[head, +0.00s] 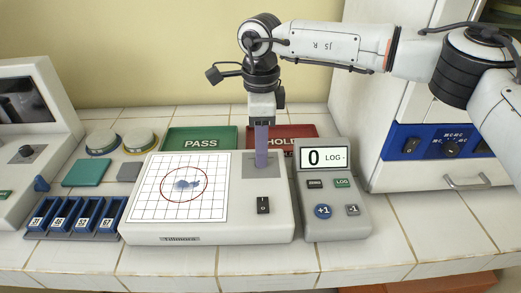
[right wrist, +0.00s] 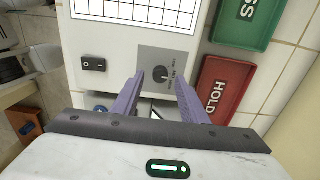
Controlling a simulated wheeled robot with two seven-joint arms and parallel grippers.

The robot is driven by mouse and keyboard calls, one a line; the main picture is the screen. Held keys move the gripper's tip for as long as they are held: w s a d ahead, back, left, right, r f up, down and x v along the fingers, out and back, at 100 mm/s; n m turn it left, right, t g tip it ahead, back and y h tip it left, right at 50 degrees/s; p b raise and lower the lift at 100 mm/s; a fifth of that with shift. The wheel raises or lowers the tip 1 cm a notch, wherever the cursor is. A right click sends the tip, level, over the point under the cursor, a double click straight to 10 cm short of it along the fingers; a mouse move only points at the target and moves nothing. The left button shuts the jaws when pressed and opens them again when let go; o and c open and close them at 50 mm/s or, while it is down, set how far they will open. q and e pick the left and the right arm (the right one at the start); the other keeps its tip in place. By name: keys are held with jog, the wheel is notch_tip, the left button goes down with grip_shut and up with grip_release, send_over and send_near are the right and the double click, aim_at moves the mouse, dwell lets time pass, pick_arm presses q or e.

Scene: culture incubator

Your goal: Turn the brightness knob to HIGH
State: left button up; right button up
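In the head view the grey panel (head: 265,171) is at the top right corner of the white light box (head: 210,238), and the knob is hidden behind my fingers. My right gripper (head: 262,160) points down over this panel. Contact cannot be told. My left gripper is not in view.
A rocker switch (head: 263,205) sits on the light box in front of the panel. A counter (head: 334,200) reading 0 stands close on the right. The green PASS tray (head: 200,138) and red HOLD tray (head: 302,132) lie behind. Labelled blue racks (head: 75,216) stand at left.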

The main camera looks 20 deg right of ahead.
jog(key=shift+f, duration=1.05)
jog(key=shift+c, duration=0.2)
grip_shut()
jog(key=shift+m, duration=0.3)
jog(key=m+b, duration=0.1)
jog(key=m, duration=0.4)
jog(key=shift+w+m+b, duration=0.1)
jog(key=shift+m+b, duration=0.35)
jog(key=shift+m, duration=1.15)
